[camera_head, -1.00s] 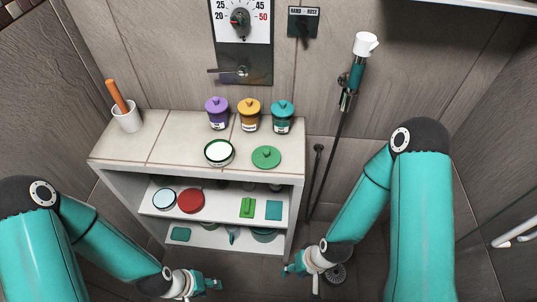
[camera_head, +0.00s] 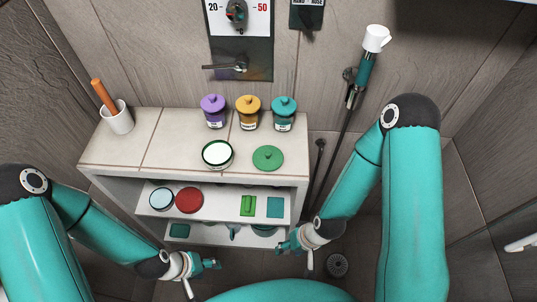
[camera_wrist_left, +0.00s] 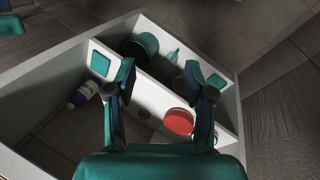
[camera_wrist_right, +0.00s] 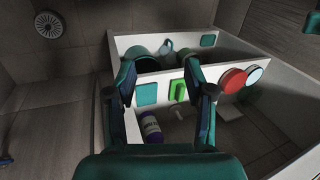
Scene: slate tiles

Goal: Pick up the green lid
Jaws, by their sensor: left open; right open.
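The green lid (camera_head: 268,157) is a flat disc with a small knob. It lies on the right part of the tiled top of the shelf unit, right of an open jar (camera_head: 217,154) with a pale inside. My left gripper (camera_head: 214,265) is open and empty, low in front of the unit; its fingers also show in the left wrist view (camera_wrist_left: 158,75). My right gripper (camera_head: 283,246) is open and empty, below and in front of the lid, near the unit's lower right; it also shows in the right wrist view (camera_wrist_right: 160,75). The lid is not visible in either wrist view.
Purple (camera_head: 214,111), yellow (camera_head: 248,113) and teal (camera_head: 284,114) lidded jars stand behind the lid. A white cup (camera_head: 117,118) stands at the top's left end. The shelf below holds a red disc (camera_head: 189,200) and a green block (camera_head: 248,206). A hose (camera_head: 345,125) hangs on the right.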

